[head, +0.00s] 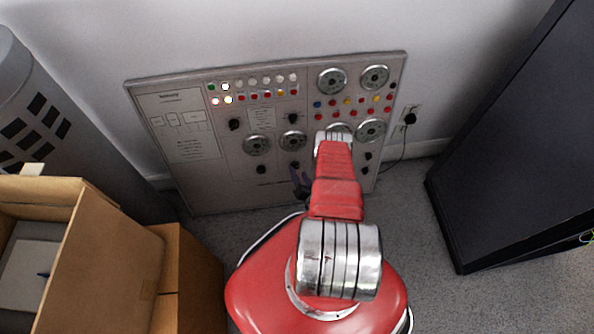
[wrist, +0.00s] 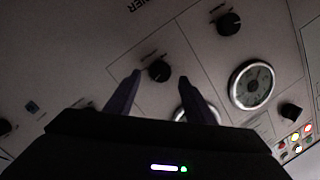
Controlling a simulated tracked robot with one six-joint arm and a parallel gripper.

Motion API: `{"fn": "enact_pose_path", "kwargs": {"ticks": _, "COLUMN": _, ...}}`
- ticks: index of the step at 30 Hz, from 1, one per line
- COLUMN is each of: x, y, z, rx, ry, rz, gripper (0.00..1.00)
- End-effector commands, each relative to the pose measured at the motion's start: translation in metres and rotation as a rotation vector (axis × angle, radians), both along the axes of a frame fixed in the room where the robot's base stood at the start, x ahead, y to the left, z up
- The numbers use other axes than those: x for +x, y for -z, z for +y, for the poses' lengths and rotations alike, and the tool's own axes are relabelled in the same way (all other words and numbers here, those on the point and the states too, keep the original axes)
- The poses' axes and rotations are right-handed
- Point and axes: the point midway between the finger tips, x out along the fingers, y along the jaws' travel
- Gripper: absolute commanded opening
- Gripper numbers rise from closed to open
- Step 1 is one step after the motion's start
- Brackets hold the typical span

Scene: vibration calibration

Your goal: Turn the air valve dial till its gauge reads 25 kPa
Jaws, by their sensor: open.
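The grey control panel (head: 215,185) leans against the wall with several gauges and black dials. The labels are too small to read, so I cannot tell which dial is the air valve. My gripper (head: 300,181) is at the panel's lower middle, its purple fingers open. In the wrist view, which looks upside down, a black dial (wrist: 159,71) appears between the fingertips (wrist: 159,80); I cannot tell if they touch it. It also shows in the head view (head: 295,166). The gauge above that dial (head: 293,140) is mostly hidden by a finger in the wrist view. Its reading is not legible.
Another dial (wrist: 229,23) and a round gauge (wrist: 251,85) are beside the gripper. Lit lamps (head: 226,92) are at the panel's upper left. Cardboard boxes (head: 105,255) stand left, a black cabinet (head: 500,150) right.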

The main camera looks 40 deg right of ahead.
Motion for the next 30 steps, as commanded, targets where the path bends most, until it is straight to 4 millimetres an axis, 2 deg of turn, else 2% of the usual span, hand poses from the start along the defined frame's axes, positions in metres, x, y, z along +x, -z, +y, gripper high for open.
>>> {"fn": "enact_pose_path", "kwargs": {"ticks": 3, "x": 0.015, "y": 0.005, "z": -0.006, "rx": -0.001, "ry": -0.002, "rz": -0.002, "gripper": 0.49}}
{"fn": "enact_pose_path", "kwargs": {"ticks": 9, "x": 0.029, "y": 0.009, "z": -0.011, "rx": 0.001, "ry": -0.002, "rz": 0.000, "gripper": 0.49}}
{"fn": "enact_pose_path", "kwargs": {"ticks": 19, "x": 0.031, "y": 0.010, "z": -0.013, "rx": 0.001, "ry": 0.000, "rz": 0.000, "gripper": 0.49}}
{"fn": "enact_pose_path", "kwargs": {"ticks": 30, "x": 0.030, "y": 0.010, "z": -0.014, "rx": 0.001, "ry": 0.001, "rz": 0.000, "gripper": 0.23}}
